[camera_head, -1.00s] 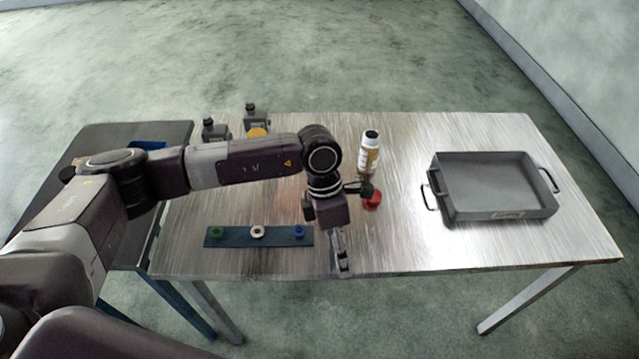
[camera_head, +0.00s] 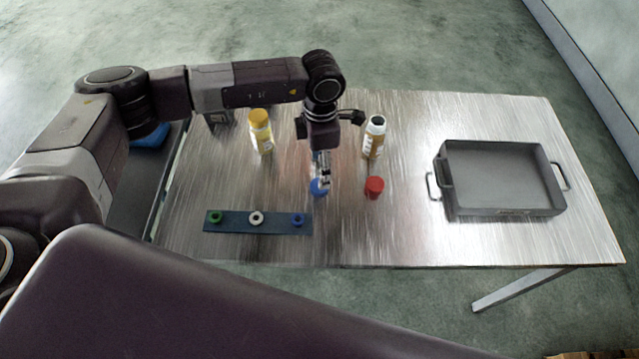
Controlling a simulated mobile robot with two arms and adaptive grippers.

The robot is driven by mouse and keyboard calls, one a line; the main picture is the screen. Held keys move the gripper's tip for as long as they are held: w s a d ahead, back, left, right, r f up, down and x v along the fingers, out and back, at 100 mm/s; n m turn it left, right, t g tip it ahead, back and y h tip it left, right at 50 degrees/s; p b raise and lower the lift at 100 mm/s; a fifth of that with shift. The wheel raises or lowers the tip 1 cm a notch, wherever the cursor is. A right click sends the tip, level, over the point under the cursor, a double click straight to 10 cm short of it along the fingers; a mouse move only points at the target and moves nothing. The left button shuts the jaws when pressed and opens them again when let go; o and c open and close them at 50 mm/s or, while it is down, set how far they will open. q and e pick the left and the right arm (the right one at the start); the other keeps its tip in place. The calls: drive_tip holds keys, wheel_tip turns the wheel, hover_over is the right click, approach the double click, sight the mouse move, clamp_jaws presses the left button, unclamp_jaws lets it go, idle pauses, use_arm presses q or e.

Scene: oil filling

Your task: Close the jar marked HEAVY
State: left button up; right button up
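A white jar (camera_head: 373,140) with a yellowish label stands upright right of my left gripper; its top shows a dark opening and no coloured cap. A second jar (camera_head: 261,133), yellow and white with a yellow cap on, stands to the left. Neither label is readable, so I cannot tell which is HEAVY. A red cap (camera_head: 374,187) lies in front of the uncapped jar. A blue cap (camera_head: 318,188) is at the fingertips of my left gripper (camera_head: 323,181), which points down; its grip on the cap is unclear. My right gripper is not seen.
A dark blue strip (camera_head: 236,224) with green, white and blue rings lies at the table's front left. A grey handled tray (camera_head: 502,206) stands at the right. The metal table (camera_head: 400,235) is clear between them. A blue object (camera_head: 151,137) sits at the far left.

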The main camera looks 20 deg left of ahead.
use_arm(q)
wheel_tip(320, 180, down, 2)
drive_tip(key=shift+w, duration=0.15)
drive_tip(key=shift+s+f+p, duration=0.1)
drive_tip(key=shift+s+p, duration=0.1)
drive_tip(key=shift+p, duration=0.25)
wheel_tip(320, 180, down, 4)
drive_tip(key=shift+a+r+p, duration=0.15)
drive_tip(key=shift+r+p, duration=0.1)
drive_tip(key=shift+p, duration=0.7)
drive_tip(key=shift+f, duration=0.75)
drive_tip(key=c, duration=0.8)
